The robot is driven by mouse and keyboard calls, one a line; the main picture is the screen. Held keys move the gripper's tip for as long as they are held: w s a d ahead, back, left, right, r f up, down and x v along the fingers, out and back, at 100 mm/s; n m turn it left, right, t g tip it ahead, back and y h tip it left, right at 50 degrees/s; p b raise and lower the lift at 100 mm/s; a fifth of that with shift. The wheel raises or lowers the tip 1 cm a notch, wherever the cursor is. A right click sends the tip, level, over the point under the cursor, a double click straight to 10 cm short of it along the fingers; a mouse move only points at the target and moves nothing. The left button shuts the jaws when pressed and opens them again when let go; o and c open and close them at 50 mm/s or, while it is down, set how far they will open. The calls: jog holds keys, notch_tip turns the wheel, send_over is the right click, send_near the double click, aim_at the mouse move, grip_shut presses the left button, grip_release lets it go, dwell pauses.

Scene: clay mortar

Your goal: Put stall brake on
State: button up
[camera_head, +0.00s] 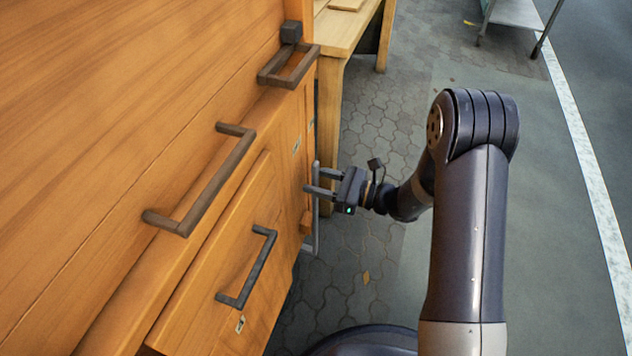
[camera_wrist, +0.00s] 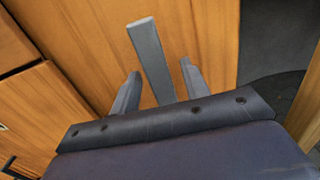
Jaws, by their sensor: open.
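A flat grey metal lever (camera_head: 316,222), which looks like the stall brake, stands close to the end of the wooden stall. My gripper (camera_head: 312,181) is open, with one finger on each side of the lever. I cannot tell whether either finger touches it. The lower part of the lever is hidden behind my gripper's body in the wrist view.
The wooden stall front (camera_head: 150,110) fills the left side, with dark handles (camera_head: 205,185) sticking out. A wooden table (camera_head: 345,40) stands behind. A metal-legged table (camera_head: 515,12) is at the back right. The paved floor (camera_head: 375,265) around my arm is clear.

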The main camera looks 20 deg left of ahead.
jog(key=shift+a, duration=0.4)
jog(key=shift+c, duration=0.3)
grip_shut()
